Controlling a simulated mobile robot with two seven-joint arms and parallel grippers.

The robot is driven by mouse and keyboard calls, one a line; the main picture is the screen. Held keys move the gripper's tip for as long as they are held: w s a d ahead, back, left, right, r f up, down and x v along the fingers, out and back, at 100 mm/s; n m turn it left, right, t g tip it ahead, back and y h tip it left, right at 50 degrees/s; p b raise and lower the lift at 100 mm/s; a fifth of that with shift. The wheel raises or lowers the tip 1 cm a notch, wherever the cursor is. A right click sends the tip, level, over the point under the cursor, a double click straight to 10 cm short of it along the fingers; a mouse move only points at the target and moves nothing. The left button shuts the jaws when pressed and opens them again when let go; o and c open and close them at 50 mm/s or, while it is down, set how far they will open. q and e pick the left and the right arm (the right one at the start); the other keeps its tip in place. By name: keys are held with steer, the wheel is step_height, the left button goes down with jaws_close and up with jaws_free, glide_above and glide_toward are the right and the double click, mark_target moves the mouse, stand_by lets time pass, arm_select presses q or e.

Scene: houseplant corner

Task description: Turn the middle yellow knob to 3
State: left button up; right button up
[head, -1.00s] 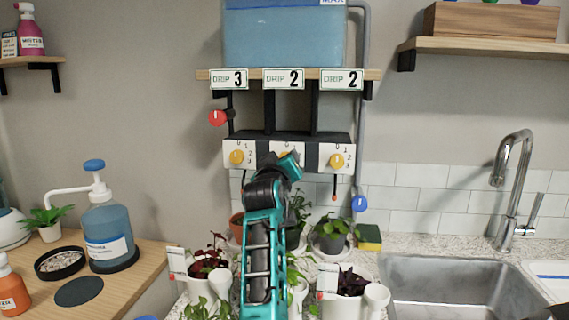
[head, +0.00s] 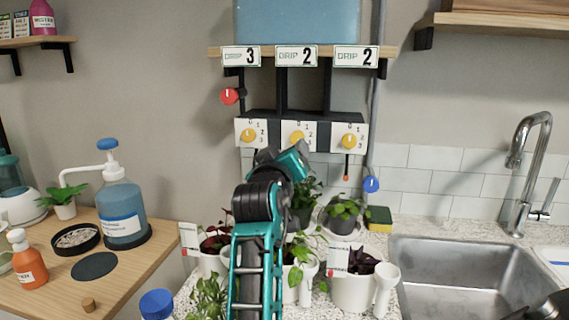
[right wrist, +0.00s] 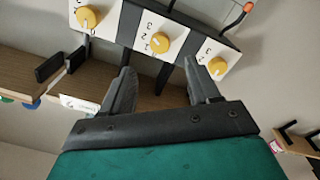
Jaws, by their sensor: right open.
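Three yellow knobs sit on white dial plates on a dark panel below the tank. The middle yellow knob (head: 296,137) is just above my right gripper (head: 301,155) in the head view, its lower edge close to the gripper. In the right wrist view the middle knob (right wrist: 161,42) lies ahead of my open right gripper (right wrist: 159,70), between and beyond its fingertips, not touched. Its exact pointer setting is too small to read. The sign above the middle knob (head: 296,56) reads DRIP 2. My left gripper is not in view.
The left knob (head: 248,135) and right knob (head: 348,141) flank the middle one closely. A red valve (head: 229,96) and a blue valve (head: 371,184) are nearby. Potted plants (head: 342,214) stand below the panel. A sink (head: 470,272) is at right.

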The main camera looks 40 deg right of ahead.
steer(key=shift+v, duration=1.65)
steer(key=shift+s, duration=0.1)
